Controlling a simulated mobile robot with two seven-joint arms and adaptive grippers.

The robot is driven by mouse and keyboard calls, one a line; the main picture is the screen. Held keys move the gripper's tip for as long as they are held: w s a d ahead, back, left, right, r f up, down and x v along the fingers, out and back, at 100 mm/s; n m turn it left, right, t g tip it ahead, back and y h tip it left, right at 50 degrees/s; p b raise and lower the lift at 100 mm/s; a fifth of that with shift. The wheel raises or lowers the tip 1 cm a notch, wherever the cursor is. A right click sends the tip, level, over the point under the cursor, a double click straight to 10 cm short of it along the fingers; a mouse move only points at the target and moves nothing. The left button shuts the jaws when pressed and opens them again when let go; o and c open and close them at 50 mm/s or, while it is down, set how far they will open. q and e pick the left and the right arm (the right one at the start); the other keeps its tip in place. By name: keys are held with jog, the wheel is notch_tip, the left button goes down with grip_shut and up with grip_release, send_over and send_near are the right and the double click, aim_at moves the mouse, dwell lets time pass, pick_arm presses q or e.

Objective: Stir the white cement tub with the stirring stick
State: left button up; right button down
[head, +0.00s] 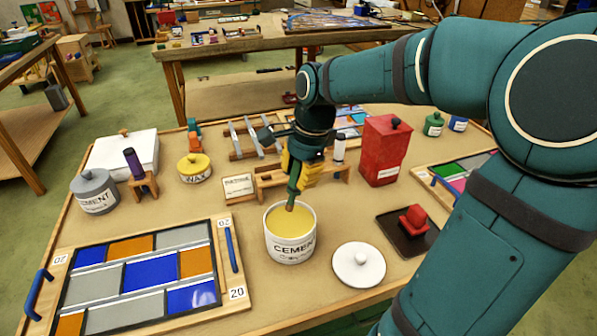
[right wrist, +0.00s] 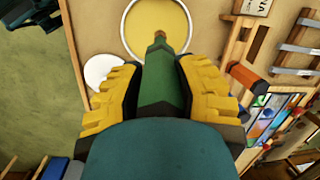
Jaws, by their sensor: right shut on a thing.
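The white cement tub (head: 290,247) stands open near the middle of the bench, with pale yellow content inside. Its rim and content also show at the top of the right wrist view (right wrist: 157,28). My right gripper (head: 302,177) is shut on the stirring stick (head: 292,193), which has a green handle and a brown end. In the right wrist view the yellow fingers (right wrist: 158,85) stand either side of the green handle (right wrist: 158,75). The stick points down over the tub's opening; I cannot tell if its end touches the content. My left gripper is not in view.
A white lid (head: 359,267) lies right of the tub. A leaded panel (head: 150,275) lies to the left. A wooden rack (head: 270,180) and a red box (head: 385,150) stand behind. A grey cement tub (head: 94,193) and yellow wax tin (head: 195,168) stand back left.

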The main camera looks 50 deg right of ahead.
aim_at(300, 193)
notch_tip(300, 193, down, 2)
jog(key=shift+f+b, duration=0.1)
jog(key=shift+b, duration=0.65)
jog(key=shift+f+b, duration=0.95)
jog(key=shift+f, duration=0.85)
jog(key=shift+s, duration=0.1)
